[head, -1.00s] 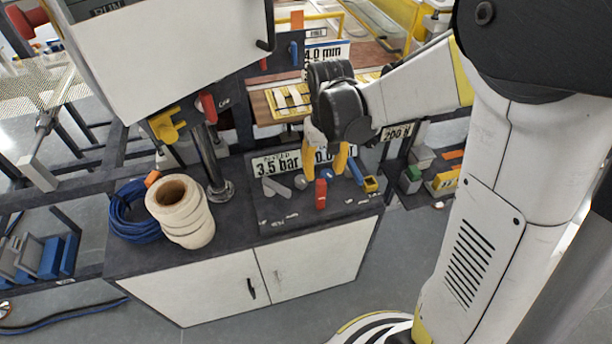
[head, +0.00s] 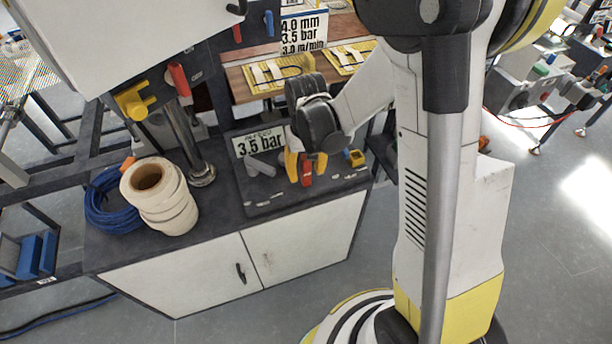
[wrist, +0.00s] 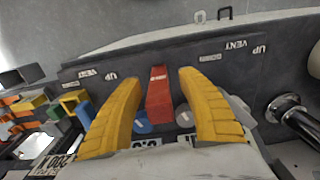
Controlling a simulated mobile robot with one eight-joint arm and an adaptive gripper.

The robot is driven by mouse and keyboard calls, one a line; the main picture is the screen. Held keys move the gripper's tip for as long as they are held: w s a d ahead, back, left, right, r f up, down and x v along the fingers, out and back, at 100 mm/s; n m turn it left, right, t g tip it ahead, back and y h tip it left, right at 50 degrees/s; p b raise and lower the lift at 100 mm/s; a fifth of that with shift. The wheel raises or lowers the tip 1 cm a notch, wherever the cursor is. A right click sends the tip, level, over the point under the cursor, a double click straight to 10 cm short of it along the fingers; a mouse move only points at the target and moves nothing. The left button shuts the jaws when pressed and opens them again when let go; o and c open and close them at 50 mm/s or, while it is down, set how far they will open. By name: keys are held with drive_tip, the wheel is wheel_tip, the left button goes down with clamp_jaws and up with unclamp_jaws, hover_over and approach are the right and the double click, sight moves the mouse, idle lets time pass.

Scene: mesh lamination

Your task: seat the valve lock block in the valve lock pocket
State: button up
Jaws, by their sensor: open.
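A red block (head: 306,173) stands on the dark board on top of the white cabinet. In the wrist view the red block (wrist: 159,97) has a small white label, too small to read, and I take it as the valve lock block. My gripper (head: 305,160) points down with its two yellow fingers on either side of the block. In the wrist view my gripper (wrist: 159,78) is open, with a gap between each finger and the block. I cannot pick out the valve lock pocket; the gripper hides part of the board.
A yellow hollow block (head: 356,158) lies right of the gripper, and a grey piece (head: 262,166) lies left. A sign (head: 258,142) stands behind. A cream roll (head: 158,195), a blue cable coil (head: 105,200) and a metal post (head: 187,145) are at the left. The cabinet's front strip is mostly free.

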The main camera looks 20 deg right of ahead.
clamp_jaws()
drive_tip(key=shift+r, duration=0.1)
